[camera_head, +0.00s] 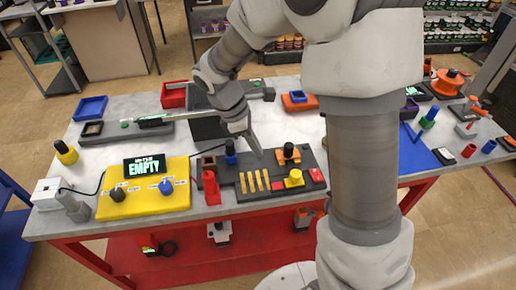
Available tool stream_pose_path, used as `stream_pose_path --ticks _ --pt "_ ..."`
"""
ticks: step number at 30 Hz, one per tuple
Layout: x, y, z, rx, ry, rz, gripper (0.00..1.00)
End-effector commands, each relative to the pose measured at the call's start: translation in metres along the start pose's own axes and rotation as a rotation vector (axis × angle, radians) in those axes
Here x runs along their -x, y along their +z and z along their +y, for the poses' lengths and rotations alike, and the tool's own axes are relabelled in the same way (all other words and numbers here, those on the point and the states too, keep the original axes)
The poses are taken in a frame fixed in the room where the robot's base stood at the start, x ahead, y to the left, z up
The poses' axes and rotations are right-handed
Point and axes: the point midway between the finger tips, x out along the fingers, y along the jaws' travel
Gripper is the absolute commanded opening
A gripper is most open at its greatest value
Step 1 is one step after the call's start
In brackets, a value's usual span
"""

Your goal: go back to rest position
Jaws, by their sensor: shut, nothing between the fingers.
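My gripper (258,153) is in the middle of the head view, pointing down, with its fingers together and nothing seen between them. Its tip shows over the back part of a dark grey base plate (226,180) on the workbench (115,155). The plate carries yellow strips (255,181), a yellow part (294,179), an orange part with a black knob (288,153), and a blue-topped part (231,151). I cannot tell the exact height of the fingertips above the plate. My arm hides part of the bench to the right.
A yellow control box (145,200) reading "EMPTY" stands front left, near a red bottle-shaped part (210,187). A black box (207,125) stands behind my gripper. Blue (90,108) and red (173,95) trays sit at the back. A blue mat (422,158) and loose parts lie right.

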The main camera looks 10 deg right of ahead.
Motion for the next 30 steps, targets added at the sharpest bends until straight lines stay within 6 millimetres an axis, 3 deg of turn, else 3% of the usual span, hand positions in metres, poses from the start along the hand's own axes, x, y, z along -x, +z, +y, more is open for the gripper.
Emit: stream_pose_path --ticks 10,14,24,30 --pt "0.001 0.002 -0.001 -0.009 0.002 0.001 0.0" --pt "0.015 0.013 -0.005 -0.085 0.022 0.018 0.0" --pt "0.075 0.072 -0.048 -0.56 0.102 0.168 0.0" --pt "0.1 0.099 -0.082 -0.849 0.129 0.3 0.0"
